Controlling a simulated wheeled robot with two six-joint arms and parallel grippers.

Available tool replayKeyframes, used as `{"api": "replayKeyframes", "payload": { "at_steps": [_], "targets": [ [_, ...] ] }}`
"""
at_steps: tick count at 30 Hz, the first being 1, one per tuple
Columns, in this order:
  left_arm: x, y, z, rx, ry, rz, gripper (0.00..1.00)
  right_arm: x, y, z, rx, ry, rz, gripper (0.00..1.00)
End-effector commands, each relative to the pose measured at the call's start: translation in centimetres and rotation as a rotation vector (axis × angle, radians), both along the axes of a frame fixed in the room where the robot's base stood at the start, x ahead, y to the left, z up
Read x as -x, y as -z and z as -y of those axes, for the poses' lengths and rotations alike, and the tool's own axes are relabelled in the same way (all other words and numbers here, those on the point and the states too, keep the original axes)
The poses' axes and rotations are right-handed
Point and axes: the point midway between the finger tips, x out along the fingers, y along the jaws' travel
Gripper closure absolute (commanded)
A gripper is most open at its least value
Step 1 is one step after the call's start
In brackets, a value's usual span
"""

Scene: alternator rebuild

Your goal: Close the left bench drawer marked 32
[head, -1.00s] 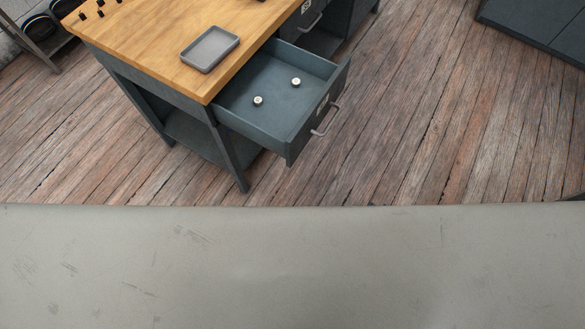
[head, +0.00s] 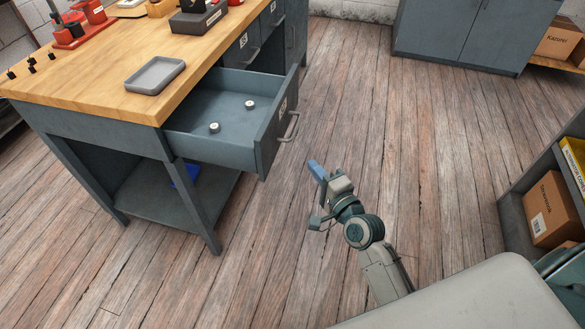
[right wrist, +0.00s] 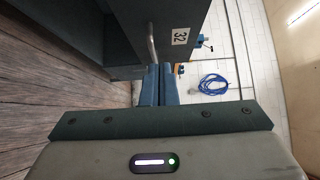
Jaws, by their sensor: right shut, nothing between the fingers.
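The left bench drawer (head: 222,92) is pulled open from the bench, with two small round white-topped parts (head: 249,104) (head: 214,127) inside. Its front panel carries a handle (head: 289,127) and a label too small to read in the head view. In the right wrist view the drawer front (right wrist: 182,17) shows the label 32 (right wrist: 180,36) and part of the handle (right wrist: 151,45). My right gripper (head: 315,169) is shut and empty. It is in front of the drawer, a little to the right of and below the handle, apart from it in the head view. My left gripper is not in view.
The wooden bench top (head: 110,92) holds a grey tray (head: 155,76), black pegs and red tools. Other closed drawers (head: 242,50) sit beyond the open one. A shelf with boxes (head: 552,209) stands at right and a grey cabinet (head: 460,32) at the back. Floor before the drawer is clear.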

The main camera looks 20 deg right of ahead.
Motion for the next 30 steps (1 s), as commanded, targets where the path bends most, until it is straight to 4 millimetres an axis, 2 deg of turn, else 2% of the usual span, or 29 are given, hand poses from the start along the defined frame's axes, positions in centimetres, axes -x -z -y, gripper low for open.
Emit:
{"api": "replayKeyframes", "payload": {
  "at_steps": [13,21,30],
  "targets": [
    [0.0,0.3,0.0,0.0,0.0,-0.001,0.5,-8.8,-0.1,-1.7,0.001,0.0,0.001,1.0],
    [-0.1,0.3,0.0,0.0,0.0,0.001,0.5,-10.5,0.0,-4.5,0.002,0.0,-0.001,1.0],
    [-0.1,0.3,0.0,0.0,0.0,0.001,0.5,-10.7,0.0,-5.0,0.004,0.0,-0.001,1.0]
  ]
}}
